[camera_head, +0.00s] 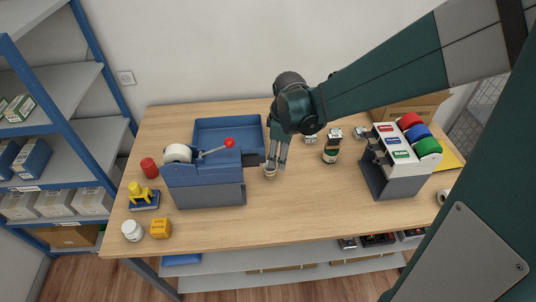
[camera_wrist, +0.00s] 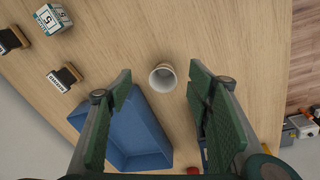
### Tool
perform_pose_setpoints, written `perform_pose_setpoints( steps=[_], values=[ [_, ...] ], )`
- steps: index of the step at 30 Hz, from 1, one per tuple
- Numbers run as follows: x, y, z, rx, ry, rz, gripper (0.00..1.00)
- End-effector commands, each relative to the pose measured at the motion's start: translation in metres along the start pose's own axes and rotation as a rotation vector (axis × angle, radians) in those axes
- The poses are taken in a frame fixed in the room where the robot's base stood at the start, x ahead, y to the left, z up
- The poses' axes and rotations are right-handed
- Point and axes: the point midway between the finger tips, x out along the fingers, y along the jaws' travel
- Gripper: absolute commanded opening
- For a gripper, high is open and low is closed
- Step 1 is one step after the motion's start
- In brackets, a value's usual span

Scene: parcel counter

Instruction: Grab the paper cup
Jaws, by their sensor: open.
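The paper cup (camera_wrist: 163,78) stands on the table between the two fingers in the wrist view, seen from above with its open rim showing. It is pale outside with a brownish inside. In the head view the cup (camera_head: 269,173) is small, and my fingers hide part of it. My gripper (camera_head: 275,162) points down over the cup. In the wrist view my gripper (camera_wrist: 163,85) is open, with a finger on each side of the cup and a gap to each. I cannot tell how far the fingertips are above the table.
A blue tray (camera_head: 198,130) and a blue tape dispenser (camera_head: 205,183) with a red-knobbed lever stand just left of my gripper. Table (camera_head: 290,215) in front is clear.

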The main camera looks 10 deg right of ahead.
Motion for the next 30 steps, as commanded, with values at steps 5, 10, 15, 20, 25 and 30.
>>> perform_pose_setpoints(
  steps=[5,10,15,20,25,30],
  values=[
    [0.007,0.005,-0.011,-0.071,-0.015,-0.027,0.51],
    [0.017,0.008,-0.021,-0.137,-0.028,-0.052,0.51],
    [0.026,0.007,-0.029,-0.202,-0.040,-0.079,0.51],
    [0.034,0.004,-0.034,-0.251,-0.049,-0.101,0.51],
    [0.038,0.002,-0.036,-0.276,-0.053,-0.113,0.51],
    [0.039,0.001,-0.036,-0.280,-0.054,-0.115,0.51]
  ],
)
